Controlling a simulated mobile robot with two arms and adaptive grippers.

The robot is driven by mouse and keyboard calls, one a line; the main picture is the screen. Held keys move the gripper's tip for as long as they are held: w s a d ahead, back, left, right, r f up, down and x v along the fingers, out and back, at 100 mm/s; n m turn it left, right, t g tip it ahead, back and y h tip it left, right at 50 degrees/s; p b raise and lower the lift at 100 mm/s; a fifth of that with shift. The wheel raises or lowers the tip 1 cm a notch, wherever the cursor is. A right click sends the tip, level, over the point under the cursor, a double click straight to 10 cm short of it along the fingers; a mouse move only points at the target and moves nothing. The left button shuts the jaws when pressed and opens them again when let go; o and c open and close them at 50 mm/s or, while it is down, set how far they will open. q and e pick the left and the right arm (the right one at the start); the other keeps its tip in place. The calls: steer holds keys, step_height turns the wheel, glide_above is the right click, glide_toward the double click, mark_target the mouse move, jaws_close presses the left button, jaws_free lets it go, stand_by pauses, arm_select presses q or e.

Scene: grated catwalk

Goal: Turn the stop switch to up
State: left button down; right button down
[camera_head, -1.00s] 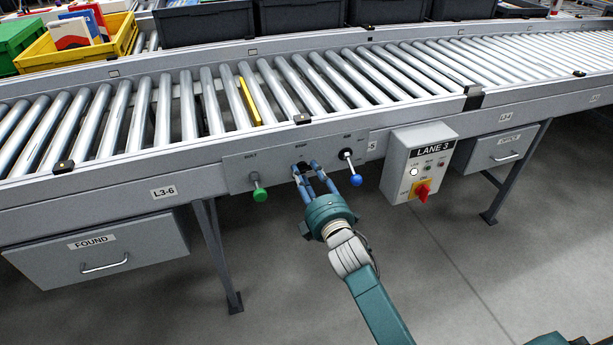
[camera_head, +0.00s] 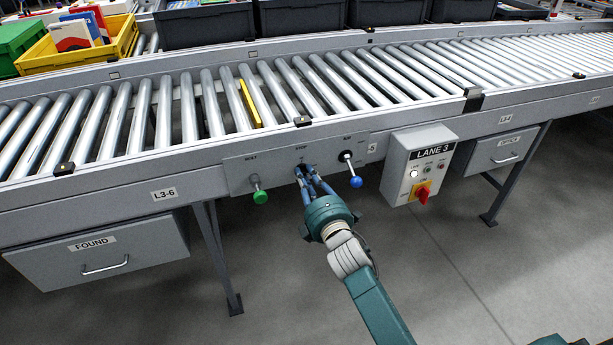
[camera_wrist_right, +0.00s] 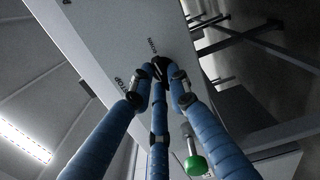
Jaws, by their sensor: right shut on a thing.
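The stop switch (camera_head: 301,162) sits in the middle of the grey panel (camera_head: 232,172) on the conveyor's side, below the STOP label. Its dark base shows in the head view; its lever and knob are hidden by my fingers. My right gripper (camera_head: 304,175) reaches up from below, with its blue fingers drawn together on the switch. In the right wrist view, the fingertips (camera_wrist_right: 158,74) meet at the dark base next to the STOP lettering. I cannot tell the lever's exact angle. My left gripper is not in view.
A green-knobbed lever (camera_head: 258,190) hangs left of the stop switch, and a blue-knobbed lever (camera_head: 353,173) hangs close on its right. The LANE 3 box (camera_head: 402,162) with a red rotary switch (camera_head: 422,194) is further right. A FOUND drawer (camera_head: 100,255) is at lower left.

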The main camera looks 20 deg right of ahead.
steer(key=shift+n, duration=0.7)
steer(key=n, duration=0.2)
steer(key=shift+a+f+n, duration=0.1)
steer(key=shift+n, duration=0.2)
steer(key=n+p, duration=0.1)
steer(key=n, duration=0.3)
steer(key=shift+n, duration=0.3)
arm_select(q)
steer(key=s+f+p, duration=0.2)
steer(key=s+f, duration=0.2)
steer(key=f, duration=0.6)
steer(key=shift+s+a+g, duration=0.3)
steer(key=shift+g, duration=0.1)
arm_select(e)
steer(key=shift+a+f+n, duration=0.1)
steer(key=shift+f+n, duration=0.05)
steer(key=shift+n, duration=2)
steer(key=shift+f+n, duration=0.1)
steer(key=shift+n, duration=2.05)
steer(key=c, duration=1.7)
jaws_free()
